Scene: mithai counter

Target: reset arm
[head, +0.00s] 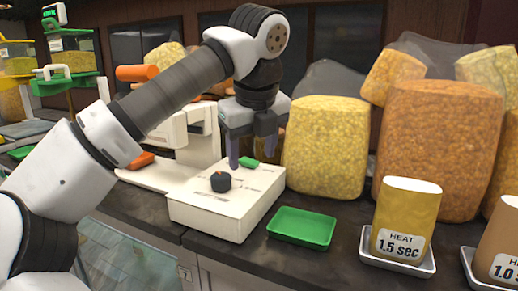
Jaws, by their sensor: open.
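My arm reaches in from the left and bends downward. My gripper (252,158) points down over the back part of a white box (215,222) with a dark round knob on top. It appears empty, with its two fingers apart. A small green piece (248,161) shows close to the fingertips; I cannot tell whether they touch it. The dark knob (221,181) stands on the box in front of the gripper.
A green tray (302,227) lies right of the box. A yellow container labelled "HEAT 1.5 sec" (405,218) stands in a white dish. Large snack-filled bags (327,147) crowd the back right. A white machine (160,172) with orange parts stands behind. Dark counter shows between tray and container.

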